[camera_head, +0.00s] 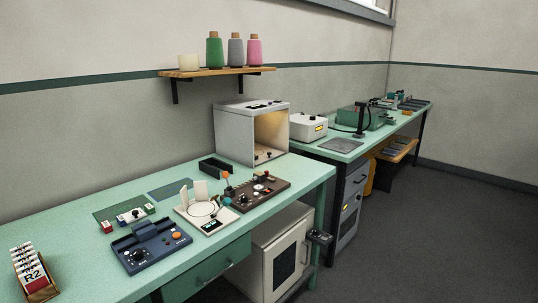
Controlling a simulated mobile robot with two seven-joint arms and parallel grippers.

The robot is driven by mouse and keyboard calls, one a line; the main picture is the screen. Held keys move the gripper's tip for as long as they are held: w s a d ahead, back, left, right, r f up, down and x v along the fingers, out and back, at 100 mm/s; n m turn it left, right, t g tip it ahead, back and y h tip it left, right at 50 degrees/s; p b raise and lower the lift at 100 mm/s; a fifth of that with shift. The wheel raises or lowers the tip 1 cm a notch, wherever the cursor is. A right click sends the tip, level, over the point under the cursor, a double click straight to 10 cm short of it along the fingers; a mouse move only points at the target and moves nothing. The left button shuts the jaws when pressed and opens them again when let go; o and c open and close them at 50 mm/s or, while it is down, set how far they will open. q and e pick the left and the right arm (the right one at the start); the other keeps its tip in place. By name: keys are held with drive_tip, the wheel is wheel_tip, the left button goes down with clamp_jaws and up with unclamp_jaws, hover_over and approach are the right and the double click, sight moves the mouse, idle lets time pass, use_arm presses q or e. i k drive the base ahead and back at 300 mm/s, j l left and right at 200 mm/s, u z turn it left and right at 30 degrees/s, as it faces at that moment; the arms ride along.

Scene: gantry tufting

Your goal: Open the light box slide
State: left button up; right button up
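A pale grey box with a lit, open front (252,132) stands at the back right of the near green table; it looks like the light box. Warm light fills its inside, and a small dark knob shows low in the opening. Small dark controls sit on its top. I cannot make out which part is the slide. Neither of my grippers shows in this view.
The green table (80,240) holds a blue control unit (150,247), a brown control panel (262,190), a black tray (217,168) and a card rack (32,272). A white cabinet (258,262) stands below. A shelf (217,72) holds spools. Floor at right is clear.

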sight(263, 154)
drive_tip(key=i+l+u, duration=0.25)
drive_tip(key=i+l, duration=0.8)
drive_tip(key=k+l, duration=0.05)
drive_tip(key=l, duration=0.05)
